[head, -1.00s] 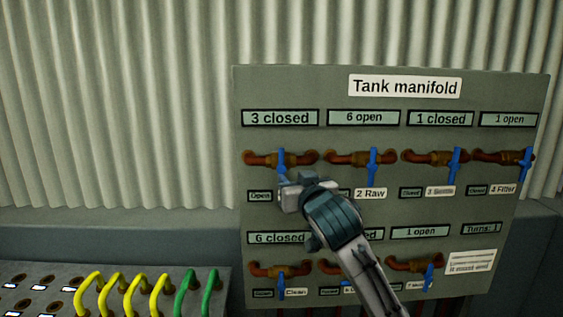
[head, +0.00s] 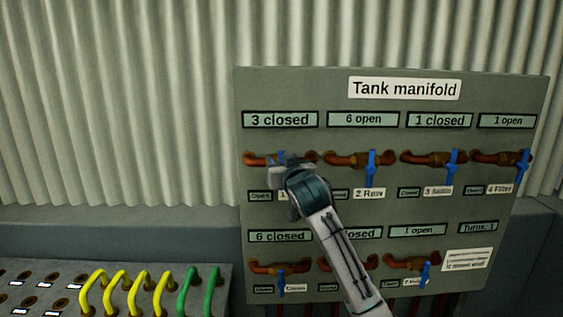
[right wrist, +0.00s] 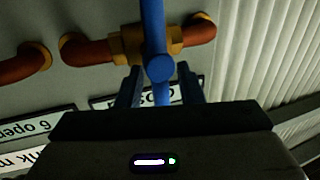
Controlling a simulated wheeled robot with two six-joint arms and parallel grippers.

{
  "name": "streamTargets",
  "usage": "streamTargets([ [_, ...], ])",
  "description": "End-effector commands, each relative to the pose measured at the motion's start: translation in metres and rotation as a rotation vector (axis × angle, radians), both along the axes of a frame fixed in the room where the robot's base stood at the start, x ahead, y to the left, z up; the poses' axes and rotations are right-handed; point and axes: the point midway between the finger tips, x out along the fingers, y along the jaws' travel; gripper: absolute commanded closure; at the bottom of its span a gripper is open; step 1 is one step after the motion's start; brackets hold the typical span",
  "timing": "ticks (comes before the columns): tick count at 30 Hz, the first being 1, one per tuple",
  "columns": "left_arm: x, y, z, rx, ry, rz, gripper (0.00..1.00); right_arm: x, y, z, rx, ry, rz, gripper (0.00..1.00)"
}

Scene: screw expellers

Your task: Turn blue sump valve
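The Tank manifold panel (head: 390,215) carries two rows of copper pipes with blue lever valves. My right gripper (head: 285,160) is in front of the top-left valve and covers much of it and its name label. In the right wrist view, that valve's blue handle (right wrist: 153,35) stands between the two fingers of the right gripper (right wrist: 160,88). The fingers look open, with small gaps on both sides of the handle. The display above this valve (head: 280,119) reads "3 closed". No readable label says sump. My left gripper is not in view.
Neighbouring blue handles belong to 2 Raw (head: 372,168), 3 (head: 452,163) and 4 Filter (head: 523,162). My right forearm covers part of the lower row. A patch board (head: 60,272) with yellow and green cables stands at lower left. A corrugated wall (head: 120,110) is behind.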

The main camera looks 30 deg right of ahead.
Motion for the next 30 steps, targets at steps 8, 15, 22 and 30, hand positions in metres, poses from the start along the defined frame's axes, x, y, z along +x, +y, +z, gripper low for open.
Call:
streamTargets([
  [8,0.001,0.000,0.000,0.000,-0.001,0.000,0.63,0.000,0.000,0.000,0.000,0.000,0.000,0.88],
  [15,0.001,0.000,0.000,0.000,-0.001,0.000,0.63,0.000,0.000,0.000,-0.002,0.002,0.000,1.00],
  [22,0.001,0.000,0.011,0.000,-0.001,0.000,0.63,0.000,0.001,0.002,-0.042,0.028,0.000,1.00],
  [30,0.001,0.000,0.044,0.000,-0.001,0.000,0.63,0.003,0.005,0.005,-0.190,0.122,0.001,1.00],
])
